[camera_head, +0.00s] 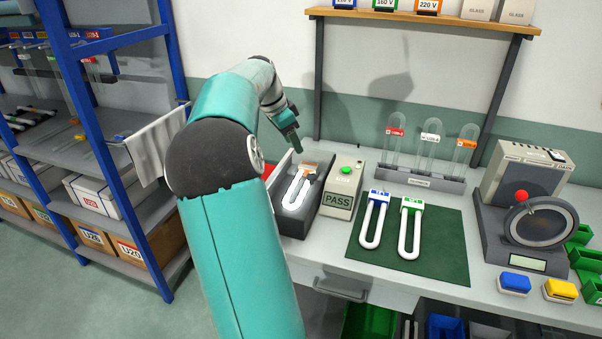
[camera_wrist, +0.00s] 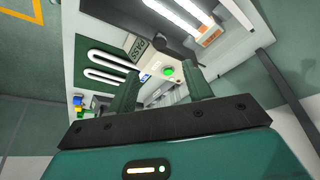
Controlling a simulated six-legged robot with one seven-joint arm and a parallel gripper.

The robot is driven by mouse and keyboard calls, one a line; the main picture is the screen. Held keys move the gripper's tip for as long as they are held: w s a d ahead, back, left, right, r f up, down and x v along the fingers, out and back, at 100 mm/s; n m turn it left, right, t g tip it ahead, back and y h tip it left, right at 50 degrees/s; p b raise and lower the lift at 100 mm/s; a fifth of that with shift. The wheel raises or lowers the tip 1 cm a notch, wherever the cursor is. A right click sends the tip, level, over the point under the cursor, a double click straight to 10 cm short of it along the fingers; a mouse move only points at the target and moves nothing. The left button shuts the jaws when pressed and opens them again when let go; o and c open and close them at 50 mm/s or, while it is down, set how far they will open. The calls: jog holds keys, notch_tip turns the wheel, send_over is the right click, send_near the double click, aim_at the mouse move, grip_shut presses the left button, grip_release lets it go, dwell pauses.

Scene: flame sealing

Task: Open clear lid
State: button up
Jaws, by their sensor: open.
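An open-topped grey box (camera_head: 274,214) stands on the bench and holds a white U-shaped tube with an orange label (camera_head: 299,191). The tube also shows at the top of the wrist view (camera_wrist: 180,14). I cannot clearly make out a clear lid on the box; whether one is there, raised or shut, is hard to tell. My gripper (camera_head: 297,147) is above the back of this box, pointing down, and touches nothing that I can see. In the wrist view its two fingers (camera_wrist: 160,88) are apart with nothing held between them.
A beige PASS unit with a green button (camera_head: 344,188) stands right beside the box. A green mat (camera_head: 432,264) holds two more U-tubes. A rack of glass tubes (camera_head: 420,180) stands behind, and a dial device (camera_head: 535,222) is at right. A shelf post rises behind my gripper.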

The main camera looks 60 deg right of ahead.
aim_at(311, 175)
jog(key=x, duration=1.3)
jog(key=shift+s+f, duration=0.2)
jog(key=shift+f, duration=0.05)
grip_shut()
